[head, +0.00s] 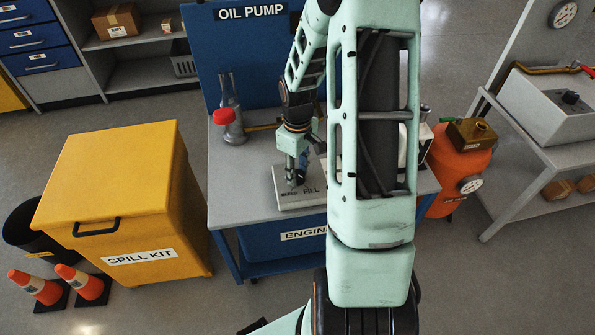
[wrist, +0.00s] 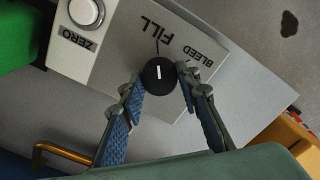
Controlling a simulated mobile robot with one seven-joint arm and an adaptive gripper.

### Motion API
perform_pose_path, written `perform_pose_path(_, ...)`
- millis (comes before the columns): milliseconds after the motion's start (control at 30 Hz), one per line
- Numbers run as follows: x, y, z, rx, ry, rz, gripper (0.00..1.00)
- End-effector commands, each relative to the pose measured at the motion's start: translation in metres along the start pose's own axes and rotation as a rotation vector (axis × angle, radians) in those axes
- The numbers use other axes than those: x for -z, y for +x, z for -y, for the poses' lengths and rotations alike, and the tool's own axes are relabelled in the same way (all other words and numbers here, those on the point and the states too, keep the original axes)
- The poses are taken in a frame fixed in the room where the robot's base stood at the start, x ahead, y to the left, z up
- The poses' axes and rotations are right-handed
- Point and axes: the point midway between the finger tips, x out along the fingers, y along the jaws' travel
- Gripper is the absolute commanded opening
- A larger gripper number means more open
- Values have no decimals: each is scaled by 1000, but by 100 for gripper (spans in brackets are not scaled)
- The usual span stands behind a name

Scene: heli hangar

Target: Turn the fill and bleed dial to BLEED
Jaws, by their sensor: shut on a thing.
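The fill and bleed dial (wrist: 158,75) is a round black knob with a short white mark, on a light grey panel box (wrist: 112,62). The mark points up in the wrist view, along the thin line at the FILL label (wrist: 160,29). The BLEED label (wrist: 202,55) is to the right of the knob. My gripper (wrist: 159,78) is shut on the knob, one blue-padded finger on each side. In the head view the box (head: 284,195) lies on the bench, and my gripper (head: 297,178) is over it from above, hiding most of the dial.
A yellow spill kit bin (head: 120,185) is left of the bench, an orange tank (head: 455,165) right. My forearm crosses the bench's right part.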

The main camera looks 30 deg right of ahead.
Motion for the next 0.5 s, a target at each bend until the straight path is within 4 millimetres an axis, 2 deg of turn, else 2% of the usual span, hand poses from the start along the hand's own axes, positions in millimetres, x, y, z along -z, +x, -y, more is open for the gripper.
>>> perform_pose_path(267, 0, 0, 0, 0, 26, 0, 6)
perform_pose_path(500, 0, 0, 0, -1, 146, 0, 6)
